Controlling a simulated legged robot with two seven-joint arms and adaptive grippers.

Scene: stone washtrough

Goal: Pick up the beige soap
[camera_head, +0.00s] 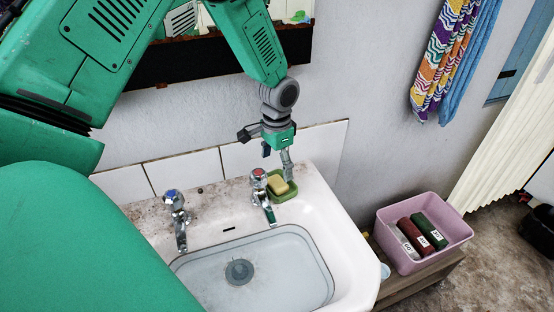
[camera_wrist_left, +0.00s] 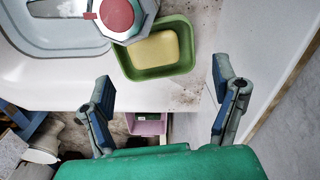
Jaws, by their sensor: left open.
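The beige soap (camera_head: 278,184) lies in a green soap dish (camera_head: 289,194) on the back right corner of the white sink. In the left wrist view the soap (camera_wrist_left: 155,50) sits inside the dish (camera_wrist_left: 185,63), beside the red-topped tap. My left gripper (camera_head: 287,170) is just above the dish in the head view and partly overlaps it. In the left wrist view its two blue-padded fingers (camera_wrist_left: 165,95) are spread wide and empty, with the soap beyond them. My right gripper is not in view.
The red-topped tap (camera_head: 260,185) stands close left of the dish, and the blue-topped tap (camera_head: 175,212) further left. The tiled wall (camera_head: 240,158) is close behind. A pink bin (camera_head: 388,218) with several rolled items stands at right. The basin (camera_head: 290,265) is open.

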